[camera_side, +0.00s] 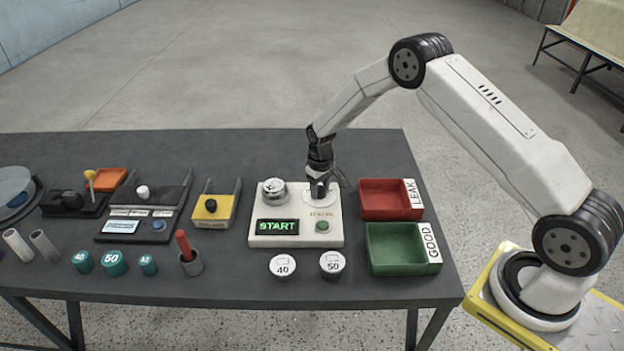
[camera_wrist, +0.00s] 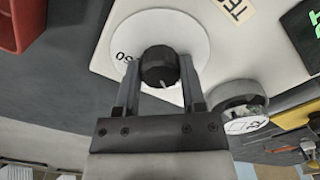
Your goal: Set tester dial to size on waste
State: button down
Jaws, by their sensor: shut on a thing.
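My gripper (camera_wrist: 160,80) is shut on the knob, one finger on each side. In the side view my gripper (camera_side: 319,185) hides most of the dial. A white line on the knob points toward the gripper's palm; other dial marks are hidden. A round metal-and-white piece (camera_side: 273,190) sits on the tester's back left; its label is unclear.
A red LEAK tray (camera_side: 384,212) and green GOOD tray (camera_side: 397,268) stand right of the tester. White caps marked 40 (camera_side: 283,266) and 50 (camera_side: 332,263) lie in front. A yellow box (camera_side: 213,213) and a cup with a red-handled tool (camera_side: 191,264) stand left.

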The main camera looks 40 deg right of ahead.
aim_at(320, 189)
jog(key=shift+n, duration=0.5)
jog(key=shift+c, duration=0.9)
grip_release()
jog(key=shift+r, duration=0.1)
jog(key=shift+r, duration=3.85)
jog(key=shift+r, duration=0.1)
jog(key=shift+s+a+r, duration=0.25)
jog(key=shift+s+r, duration=0.15)
jog(key=s+a+r+t, duration=0.1)
jog(key=s+a+r, duration=0.1)
jog(key=s, duration=0.6)
jog(key=s+a+r, duration=0.2)
jog(key=s+r, duration=0.1)
jog(key=s, duration=0.5)
jog(key=s+a+r+t, duration=0.1)
jog(key=s+a+r, duration=0.2)
jog(key=s, duration=0.4)
jog(key=shift+s+r+m+t, duration=0.2)
jog(key=shift+s+m+t, duration=0.1)
jog(key=shift+s, duration=0.1)
